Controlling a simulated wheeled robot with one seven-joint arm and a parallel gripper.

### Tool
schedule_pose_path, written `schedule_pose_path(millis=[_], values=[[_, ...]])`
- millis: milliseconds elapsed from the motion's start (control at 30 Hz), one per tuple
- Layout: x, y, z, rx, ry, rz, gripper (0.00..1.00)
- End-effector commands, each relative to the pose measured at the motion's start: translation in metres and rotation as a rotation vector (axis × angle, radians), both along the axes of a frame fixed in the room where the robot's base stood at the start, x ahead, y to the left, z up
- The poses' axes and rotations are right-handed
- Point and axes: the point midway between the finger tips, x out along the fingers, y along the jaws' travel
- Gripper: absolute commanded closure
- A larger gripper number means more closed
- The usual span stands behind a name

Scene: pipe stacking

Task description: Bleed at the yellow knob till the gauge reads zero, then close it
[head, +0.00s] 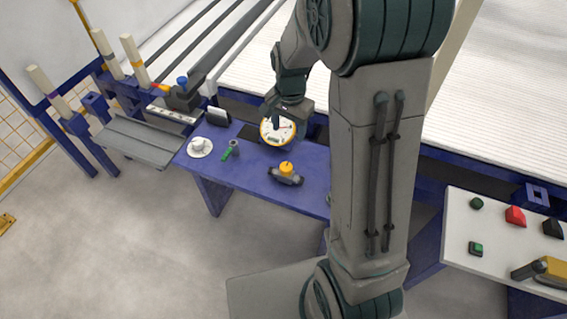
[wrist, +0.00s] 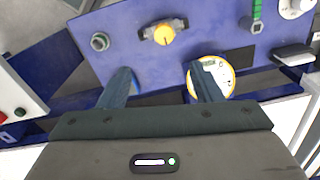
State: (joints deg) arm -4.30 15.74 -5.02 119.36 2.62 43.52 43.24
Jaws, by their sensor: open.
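The yellow knob (head: 286,168) sits on a dark valve body on the blue bench. In the wrist view the yellow knob (wrist: 163,36) lies beyond the fingertips, with clear space between. The round white gauge (head: 276,134) with a yellow rim stands behind the knob on the bench. In the wrist view one finger covers part of the gauge (wrist: 223,75); its reading is too small to tell. My gripper (wrist: 161,80) is open and empty, its fingers apart. In the head view it is up near the gauge, partly covering its top.
A small round grey-green fitting (wrist: 100,41) lies left of the knob in the wrist view. A white button panel (head: 495,225) is at right.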

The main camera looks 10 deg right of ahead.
Motion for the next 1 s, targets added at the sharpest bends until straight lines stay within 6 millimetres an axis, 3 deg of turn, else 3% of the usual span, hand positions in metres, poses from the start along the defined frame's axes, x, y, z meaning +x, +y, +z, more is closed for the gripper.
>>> schedule_pose_path(millis=[33, 100, 367, 800, 1000], values=[[0.007, 0.000, -0.020, -0.002, 0.010, -0.027, 0.41], [0.012, 0.001, -0.032, -0.004, 0.017, -0.059, 0.41], [0.018, 0.001, -0.056, -0.006, 0.028, -0.096, 0.41], [0.017, 0.000, -0.144, -0.007, 0.029, -0.094, 0.41], [0.018, 0.000, -0.171, -0.007, 0.027, -0.094, 0.41]])
